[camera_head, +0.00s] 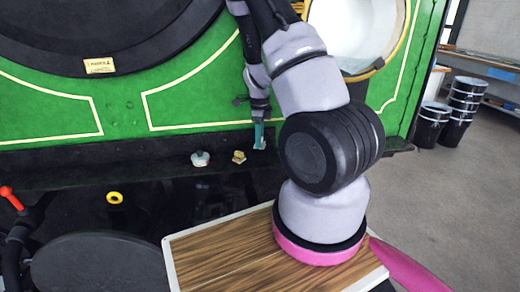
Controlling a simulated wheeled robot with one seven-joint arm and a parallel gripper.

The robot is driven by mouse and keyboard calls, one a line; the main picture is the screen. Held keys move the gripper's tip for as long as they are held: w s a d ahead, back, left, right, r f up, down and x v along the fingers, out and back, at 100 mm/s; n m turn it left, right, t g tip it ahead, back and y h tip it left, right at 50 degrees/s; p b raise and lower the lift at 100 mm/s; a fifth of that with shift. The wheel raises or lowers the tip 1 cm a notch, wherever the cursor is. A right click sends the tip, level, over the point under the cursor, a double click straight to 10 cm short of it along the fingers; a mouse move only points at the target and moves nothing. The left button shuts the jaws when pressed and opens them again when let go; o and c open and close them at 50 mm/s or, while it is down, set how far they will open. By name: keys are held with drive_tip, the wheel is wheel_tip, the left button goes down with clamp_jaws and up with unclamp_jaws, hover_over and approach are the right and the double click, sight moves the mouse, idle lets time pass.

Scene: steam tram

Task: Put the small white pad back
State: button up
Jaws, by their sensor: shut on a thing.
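My gripper (259,137) points down just above the dark ledge, close to the green panel. It is shut on a small pale bluish thing at its tips. This thing is too small in the picture to tell whether it is the white pad. A small whitish round thing (200,159) with a bit of red sits on the ledge to the left of the gripper. A brass fitting (239,157) sits between that and the gripper, apart from both. My arm covers the ledge to the right of the gripper.
The green panel (190,105) rises behind the ledge (150,152). A yellow ring (115,198) lies on the black surface at left, near a red-handled lever (11,198). A wood-topped board (215,253) is in front. Black drums (432,122) stand at right on open floor.

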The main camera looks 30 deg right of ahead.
drive_tip(key=shift+f, duration=2.25)
drive_tip(key=o, duration=1.2)
wheel_tip(320, 180, up, 12)
drive_tip(key=shift+r, duration=0.1)
